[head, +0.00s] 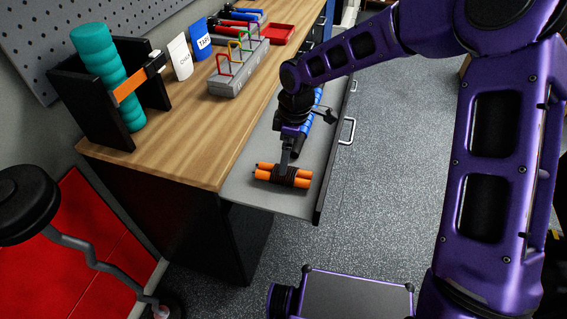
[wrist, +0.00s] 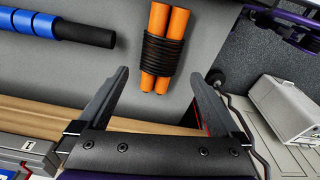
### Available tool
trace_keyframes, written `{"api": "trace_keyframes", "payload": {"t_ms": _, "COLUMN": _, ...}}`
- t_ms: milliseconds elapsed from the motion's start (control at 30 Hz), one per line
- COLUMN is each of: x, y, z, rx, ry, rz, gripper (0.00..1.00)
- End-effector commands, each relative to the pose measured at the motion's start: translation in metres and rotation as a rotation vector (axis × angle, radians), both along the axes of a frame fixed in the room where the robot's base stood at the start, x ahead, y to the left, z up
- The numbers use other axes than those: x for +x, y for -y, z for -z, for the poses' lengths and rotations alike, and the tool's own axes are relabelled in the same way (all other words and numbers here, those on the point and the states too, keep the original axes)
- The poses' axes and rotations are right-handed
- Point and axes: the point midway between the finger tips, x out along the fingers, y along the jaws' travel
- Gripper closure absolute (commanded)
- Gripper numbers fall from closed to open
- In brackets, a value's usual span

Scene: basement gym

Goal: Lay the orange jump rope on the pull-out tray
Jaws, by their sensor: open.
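The orange jump rope (head: 283,177), with two orange handles bound by a dark wound cord, lies on the grey pull-out tray (head: 237,189) near its front end. In the wrist view the jump rope (wrist: 166,48) lies flat on the tray (wrist: 118,65), ahead of and between my fingertips. My gripper (head: 287,162) is just above the rope in the head view. In the wrist view my gripper (wrist: 158,78) is open, with its two fingers spread and nothing between them. I cannot tell whether a finger touches the rope.
A blue-and-black rod (wrist: 60,28) lies on the tray beside the rope; its blue part (head: 302,125) shows behind my wrist. The wooden bench top (head: 190,135) holds a grey block with coloured loops (head: 238,68), pouches and a teal roller (head: 108,75).

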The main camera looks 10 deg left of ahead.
Motion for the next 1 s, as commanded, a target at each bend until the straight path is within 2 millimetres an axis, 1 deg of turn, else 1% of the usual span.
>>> {"api": "trace_keyframes", "payload": {"t_ms": 33, "x": 0.001, "y": 0.001, "z": -0.013, "rx": 0.000, "ry": 0.005, "rz": 0.001, "gripper": 0.00}}
{"api": "trace_keyframes", "payload": {"t_ms": 100, "x": 0.001, "y": 0.003, "z": -0.025, "rx": 0.000, "ry": 0.004, "rz": 0.000, "gripper": 0.00}}
{"api": "trace_keyframes", "payload": {"t_ms": 200, "x": 0.001, "y": 0.005, "z": -0.038, "rx": 0.000, "ry": 0.002, "rz": 0.001, "gripper": 0.00}}
{"api": "trace_keyframes", "payload": {"t_ms": 300, "x": 0.000, "y": 0.005, "z": -0.046, "rx": 0.000, "ry": 0.002, "rz": -0.001, "gripper": 0.00}}
{"api": "trace_keyframes", "payload": {"t_ms": 433, "x": 0.000, "y": 0.006, "z": -0.050, "rx": 0.000, "ry": -0.001, "rz": -0.001, "gripper": 0.00}}
{"api": "trace_keyframes", "payload": {"t_ms": 867, "x": 0.000, "y": 0.006, "z": -0.049, "rx": -0.001, "ry": -0.001, "rz": -0.002, "gripper": 0.00}}
{"api": "trace_keyframes", "payload": {"t_ms": 1000, "x": -0.005, "y": 0.014, "z": -0.044, "rx": -0.044, "ry": 0.000, "rz": -0.046, "gripper": 0.00}}
